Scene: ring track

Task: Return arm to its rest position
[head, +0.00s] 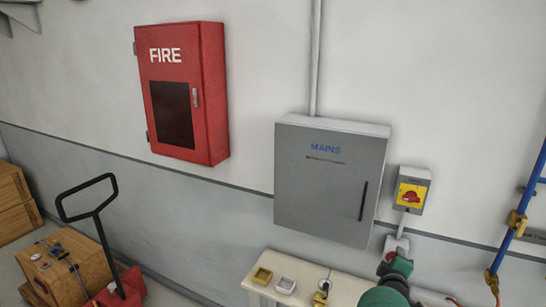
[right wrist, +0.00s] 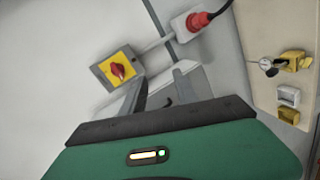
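My right arm (head: 388,285) comes in at the bottom right of the head view, its green links in front of the wall below the rotary switch. In the right wrist view my right gripper (right wrist: 160,78) has its two grey fingers spread apart, with nothing seen held between them. The red-and-yellow rotary switch (right wrist: 118,69) is on the wall beyond the fingers; it also shows in the head view (head: 411,195). A red plug (right wrist: 197,20) sits in a grey socket box beside it. My left arm and gripper are not in view.
A grey MAINS cabinet (head: 322,180) and red FIRE cabinet (head: 182,93) are shut on the wall. A cream table (head: 345,290) holds small yellow and white trays. A black-handled cart (head: 97,215) and wooden crates stand left. Blue pipes (head: 520,215) run at right.

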